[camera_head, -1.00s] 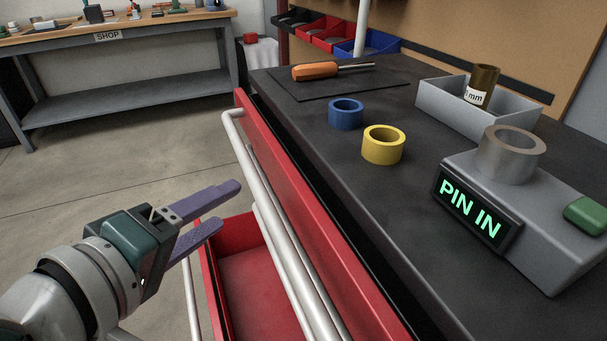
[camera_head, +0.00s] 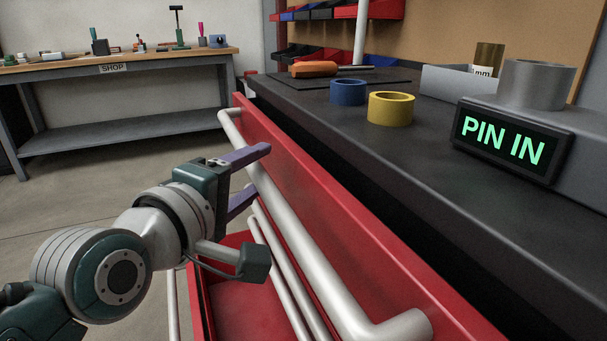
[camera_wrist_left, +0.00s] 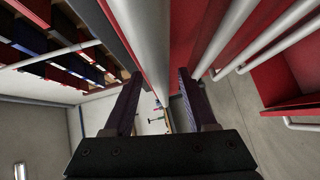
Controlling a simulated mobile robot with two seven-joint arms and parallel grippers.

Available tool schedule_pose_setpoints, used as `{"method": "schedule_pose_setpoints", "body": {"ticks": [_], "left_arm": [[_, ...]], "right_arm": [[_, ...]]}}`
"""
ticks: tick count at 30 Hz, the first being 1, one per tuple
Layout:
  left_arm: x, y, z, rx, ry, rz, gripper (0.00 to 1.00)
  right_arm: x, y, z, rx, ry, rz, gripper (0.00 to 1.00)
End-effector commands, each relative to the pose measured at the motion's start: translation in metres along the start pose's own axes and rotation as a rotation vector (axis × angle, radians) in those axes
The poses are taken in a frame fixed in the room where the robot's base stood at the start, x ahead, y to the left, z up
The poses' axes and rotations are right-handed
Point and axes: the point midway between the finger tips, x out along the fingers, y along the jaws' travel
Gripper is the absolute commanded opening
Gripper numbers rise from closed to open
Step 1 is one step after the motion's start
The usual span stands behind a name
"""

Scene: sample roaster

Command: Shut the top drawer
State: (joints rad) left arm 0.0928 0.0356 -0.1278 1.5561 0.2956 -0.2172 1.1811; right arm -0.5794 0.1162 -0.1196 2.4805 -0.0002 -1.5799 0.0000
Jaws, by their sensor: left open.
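The top drawer's red front (camera_head: 330,215) stands out from the cabinet under the black top, with a dark gap behind it in the head view. Its pale bar handle (camera_head: 290,225) runs along the front. My left gripper (camera_head: 263,170) is open, its purple fingertips at the far part of this handle. In the left wrist view the handle (camera_wrist_left: 150,45) passes lengthwise between the two spread fingers (camera_wrist_left: 160,95). I cannot tell whether they touch it. My right gripper is not in view.
A lower drawer (camera_head: 240,305) also stands open below. On the black top (camera_head: 400,165) are a blue ring (camera_head: 348,92), a yellow ring (camera_head: 390,108), an orange-handled screwdriver (camera_head: 314,69), a grey tray (camera_head: 455,82) and a "PIN IN" display (camera_head: 505,140). A shop bench (camera_head: 120,70) stands behind.

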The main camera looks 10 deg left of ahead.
Motion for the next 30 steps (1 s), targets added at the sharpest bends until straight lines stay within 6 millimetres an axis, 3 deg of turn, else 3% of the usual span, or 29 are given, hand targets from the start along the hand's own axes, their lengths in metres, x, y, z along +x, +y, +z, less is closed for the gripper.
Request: {"method": "schedule_pose_setpoints", "body": {"ticks": [11,26,30], "left_arm": [[0.0084,0.0007,0.0003,0.001,-0.001,-0.001,0.57],[0.0081,0.0005,0.0003,0.001,-0.001,0.0,0.03],[0.0081,0.0005,0.0002,0.001,-0.001,0.0,0.0]], "right_arm": [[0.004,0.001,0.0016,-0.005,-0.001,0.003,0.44],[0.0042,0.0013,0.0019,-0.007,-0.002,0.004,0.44],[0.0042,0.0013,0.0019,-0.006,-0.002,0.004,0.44]]}}
